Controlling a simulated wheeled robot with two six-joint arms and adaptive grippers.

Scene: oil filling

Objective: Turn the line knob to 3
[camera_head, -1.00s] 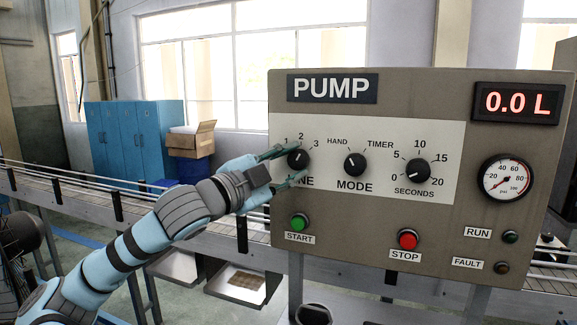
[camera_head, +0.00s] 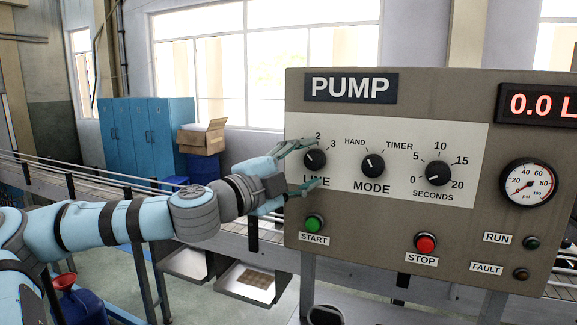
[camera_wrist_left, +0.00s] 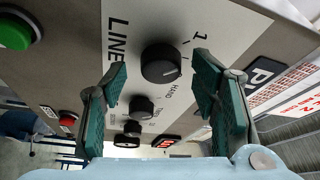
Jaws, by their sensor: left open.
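The black round line knob (camera_head: 315,160) sits at the left of the pump panel, with 2 and 3 showing above it. The 1 is hidden behind my upper finger in the head view. My left gripper (camera_head: 306,164) is open, one finger above and one below the knob. In the left wrist view the line knob (camera_wrist_left: 161,64) shows between the two green finger pads, with gaps on both sides and the 1 mark beside it. I cannot tell exactly where its pointer stands. My right gripper is in neither view.
The mode knob (camera_head: 372,165) and seconds knob (camera_head: 437,173) stand to the right. The green start button (camera_head: 314,223) is just below the gripper; the red stop button (camera_head: 426,243) is further right. The display (camera_head: 540,104) reads 0.0. A conveyor runs behind the panel.

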